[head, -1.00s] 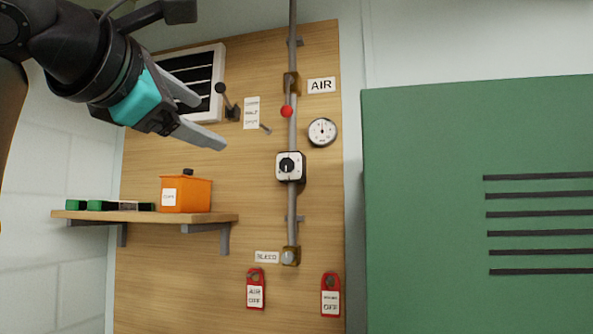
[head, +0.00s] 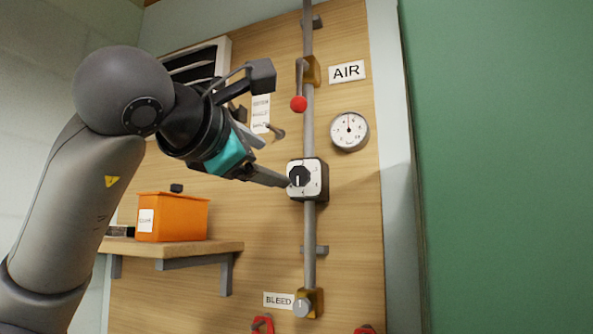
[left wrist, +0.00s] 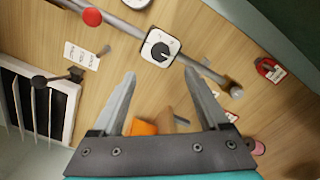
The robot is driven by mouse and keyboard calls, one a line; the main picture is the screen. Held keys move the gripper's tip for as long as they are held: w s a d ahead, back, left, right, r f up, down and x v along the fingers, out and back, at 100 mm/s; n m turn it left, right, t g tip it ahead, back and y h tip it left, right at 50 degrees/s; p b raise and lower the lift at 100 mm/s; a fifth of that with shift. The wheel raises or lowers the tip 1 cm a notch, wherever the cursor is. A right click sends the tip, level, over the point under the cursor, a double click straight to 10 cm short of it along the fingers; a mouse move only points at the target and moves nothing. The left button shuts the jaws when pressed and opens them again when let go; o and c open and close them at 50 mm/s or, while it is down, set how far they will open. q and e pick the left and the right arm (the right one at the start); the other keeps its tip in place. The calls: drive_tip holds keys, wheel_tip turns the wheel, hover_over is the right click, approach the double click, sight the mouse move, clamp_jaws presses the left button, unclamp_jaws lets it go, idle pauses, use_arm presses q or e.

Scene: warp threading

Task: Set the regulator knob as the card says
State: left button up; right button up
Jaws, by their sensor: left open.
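The regulator is a white square box with a black knob (head: 299,176), mounted on the vertical grey pipe. Its pointer mark faces down in the head view; the dial figures are too small to read. The knob also shows in the left wrist view (left wrist: 160,51), beyond the fingertips. A white card (head: 261,112) hangs on the board left of the pipe, partly behind my arm; its writing is not legible. It shows whole in the left wrist view (left wrist: 82,55). My left gripper (left wrist: 158,83) is open and empty, its fingers a little left of the regulator in the head view. My right gripper is out of view.
A red-tipped lever (head: 299,103) and a round gauge (head: 349,131) sit above the regulator. A bleed valve (head: 303,305) is below. An orange box (head: 172,218) stands on a wooden shelf (head: 190,247) at left. A green panel (head: 500,170) fills the right.

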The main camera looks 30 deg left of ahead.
sight(298, 175)
use_arm(q)
drive_tip(key=w+p, duration=0.1)
drive_tip(key=w, duration=0.6)
drive_tip(key=w+p, duration=0.1)
drive_tip(key=w, duration=0.3)
drive_tip(key=shift+w+a+p, duration=0.1)
drive_tip(key=shift+a+p, duration=0.2)
drive_tip(key=shift+p, duration=0.05)
clamp_jaws()
